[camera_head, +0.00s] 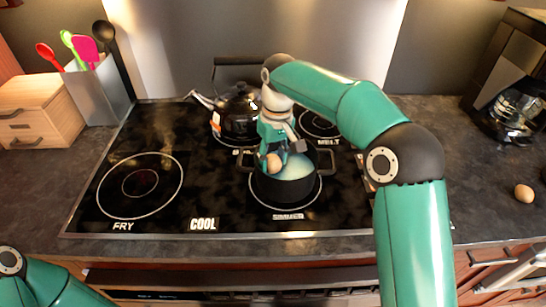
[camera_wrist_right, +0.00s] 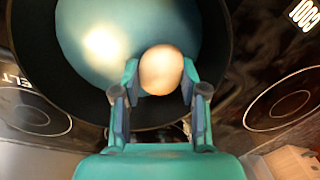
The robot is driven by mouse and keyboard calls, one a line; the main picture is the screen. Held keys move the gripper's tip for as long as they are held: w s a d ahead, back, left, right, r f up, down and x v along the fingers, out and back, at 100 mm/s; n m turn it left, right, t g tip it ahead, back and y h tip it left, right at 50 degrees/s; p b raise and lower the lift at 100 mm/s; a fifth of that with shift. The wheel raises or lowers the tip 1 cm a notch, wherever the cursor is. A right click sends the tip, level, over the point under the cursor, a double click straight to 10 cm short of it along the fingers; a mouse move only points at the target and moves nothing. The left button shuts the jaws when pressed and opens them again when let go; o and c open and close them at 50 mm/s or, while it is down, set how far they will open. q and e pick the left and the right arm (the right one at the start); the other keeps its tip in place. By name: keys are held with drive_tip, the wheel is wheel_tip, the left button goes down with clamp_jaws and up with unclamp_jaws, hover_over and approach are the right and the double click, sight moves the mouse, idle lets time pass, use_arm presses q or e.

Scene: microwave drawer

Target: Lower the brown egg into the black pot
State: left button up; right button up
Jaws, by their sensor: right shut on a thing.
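The black pot (camera_head: 287,190) stands on the front right burner marked SIMMER, with pale bluish liquid (camera_head: 297,169) in it. My right gripper (camera_head: 272,160) reaches down over the left part of the pot opening. It is shut on the brown egg (camera_head: 273,163). In the right wrist view, the egg (camera_wrist_right: 161,70) sits between the two fingertips, over the liquid near the pot's rim. I cannot tell whether the egg touches the liquid. My left arm shows at the bottom left of the head view, but its gripper is out of view.
Another brown egg (camera_head: 524,193) lies on the right counter. A dark kettle (camera_head: 238,112) stands on the burner behind the pot. The front left burner (camera_head: 139,184) is empty. A utensil holder (camera_head: 100,92) and a wooden box (camera_head: 38,110) stand at left, a coffee maker (camera_head: 512,108) at right.

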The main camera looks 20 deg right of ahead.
sight(275, 156)
drive_tip(key=shift+f, duration=0.25)
drive_tip(key=o, duration=0.8)
drive_tip(key=shift+r, duration=0.15)
drive_tip(key=r, duration=1)
drive_tip(key=shift+w+d+r, duration=0.1)
drive_tip(key=shift+w+d, duration=0.1)
drive_tip(key=shift+d, duration=0.2)
drive_tip(key=shift+s+d+r, duration=0.1)
drive_tip(key=shift+r, duration=0.6)
